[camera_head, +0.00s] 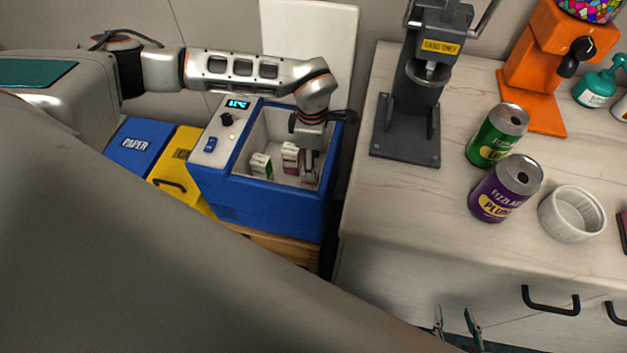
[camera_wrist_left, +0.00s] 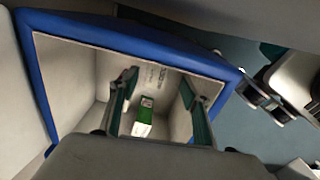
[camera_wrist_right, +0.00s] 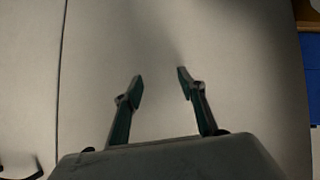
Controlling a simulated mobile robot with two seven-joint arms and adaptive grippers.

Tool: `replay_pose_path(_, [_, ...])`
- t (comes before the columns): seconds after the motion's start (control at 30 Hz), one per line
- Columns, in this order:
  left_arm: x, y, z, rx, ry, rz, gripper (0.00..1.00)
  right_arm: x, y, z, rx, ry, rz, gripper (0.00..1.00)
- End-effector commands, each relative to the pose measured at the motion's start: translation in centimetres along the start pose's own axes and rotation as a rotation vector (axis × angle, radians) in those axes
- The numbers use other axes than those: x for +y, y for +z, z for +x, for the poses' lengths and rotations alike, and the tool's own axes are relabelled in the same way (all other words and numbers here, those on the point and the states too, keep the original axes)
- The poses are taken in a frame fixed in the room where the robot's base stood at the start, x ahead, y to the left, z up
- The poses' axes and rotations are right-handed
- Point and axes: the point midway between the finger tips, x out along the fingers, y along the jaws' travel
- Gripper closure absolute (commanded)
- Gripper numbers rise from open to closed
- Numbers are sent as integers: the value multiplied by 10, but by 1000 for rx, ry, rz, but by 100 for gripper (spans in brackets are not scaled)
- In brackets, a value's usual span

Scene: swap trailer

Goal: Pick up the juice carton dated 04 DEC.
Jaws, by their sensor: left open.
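An open blue cooler box (camera_head: 268,207) holds small juice cartons. One white and green carton (camera_head: 261,165) stands at the left, and a white and magenta carton (camera_head: 290,158) stands right of it. My left gripper (camera_head: 309,160) points down inside the box at its right side, close to the magenta carton. In the left wrist view, my left gripper (camera_wrist_left: 158,88) is open, with a green and white carton (camera_wrist_left: 145,103) showing between its fingers. Small print there is too blurred to read, and no date is legible. My right gripper (camera_head: 455,318) is open and empty, low by the counter front.
The box walls stand close around my left gripper. A counter (camera_head: 400,190) to the right bears a dark press (camera_head: 405,110), a green can (camera_head: 497,135), a purple can (camera_head: 505,188) and a white ramekin (camera_head: 572,213). Blue (camera_head: 137,146) and yellow (camera_head: 178,160) bins stand left of the box.

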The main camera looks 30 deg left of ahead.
Motion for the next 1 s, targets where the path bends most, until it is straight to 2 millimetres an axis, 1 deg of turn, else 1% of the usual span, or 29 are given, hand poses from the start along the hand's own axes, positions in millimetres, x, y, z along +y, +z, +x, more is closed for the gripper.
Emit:
replay_pose_path(0.03, [-1,0,9,2,-4,-1,53,-2,3,1,-4,-2,2,60])
replay_pose_path(0.27, [1,-2,26,1,-2,0,53,-5,4,1,-4,-2,6,60])
replay_pose_path(0.43, [3,-7,51,1,-5,-1,53,-5,9,3,-7,-1,2,60])
replay_pose_path(0.53, [3,-6,64,1,-4,0,53,-3,12,4,-12,2,-3,60])
replay_pose_path(0.6, [3,-6,67,1,-2,1,53,-1,12,5,-11,4,-6,60])
replay_pose_path(0.8, [4,-6,66,0,1,1,53,2,6,7,-3,9,-12,60])
replay_pose_path(0.83, [4,-6,66,0,1,1,58,3,6,7,-3,9,-12,60])
replay_pose_path(0.87, [4,-6,66,0,1,1,66,3,6,6,-3,9,-12,60])
replay_pose_path(0.9, [4,-6,66,0,1,1,76,2,6,6,-3,8,-12,60])
replay_pose_path(1.0, [4,-6,66,0,1,1,99,2,6,6,-2,8,-12,60])
